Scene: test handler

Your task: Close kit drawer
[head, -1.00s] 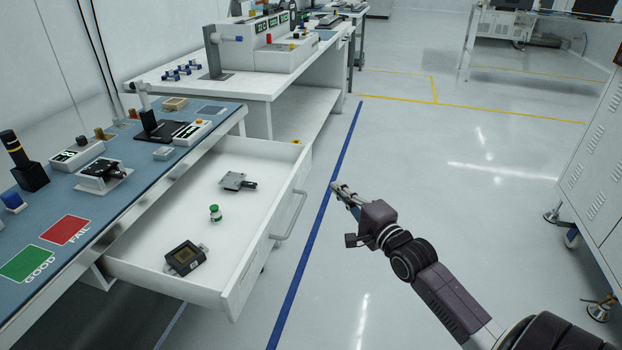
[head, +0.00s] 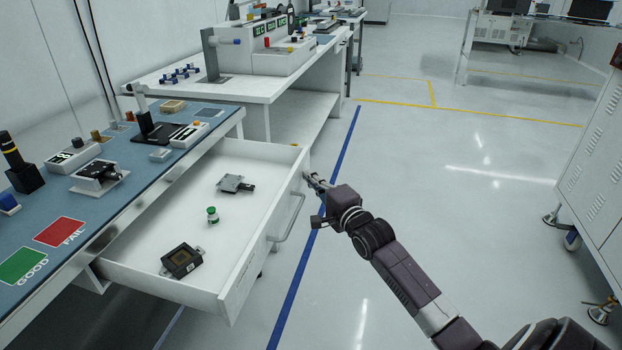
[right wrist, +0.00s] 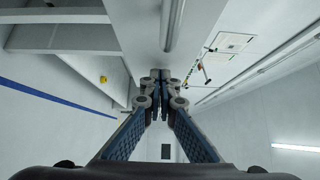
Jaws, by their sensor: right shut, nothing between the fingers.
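The white kit drawer (head: 150,255) stands pulled out from under the blue-topped bench in the head view. Its bar handle (head: 291,220) is on the front panel. Inside lie a dark square device (head: 182,261), a small green-capped vial (head: 212,215) and a grey metal part (head: 236,184). My right gripper (head: 308,177) is shut and empty, beside the far end of the drawer front, near the handle's far end. In the right wrist view its fingertips (right wrist: 160,76) meet in front of a pale surface. I cannot tell whether they touch it. My left gripper is not in view.
The blue bench top (head: 120,195) holds several instruments and the green and red pads. A second white bench (head: 250,85) stands behind the drawer. A grey cabinet (head: 595,160) stands at the right. The floor between is clear, with a blue line (head: 300,265).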

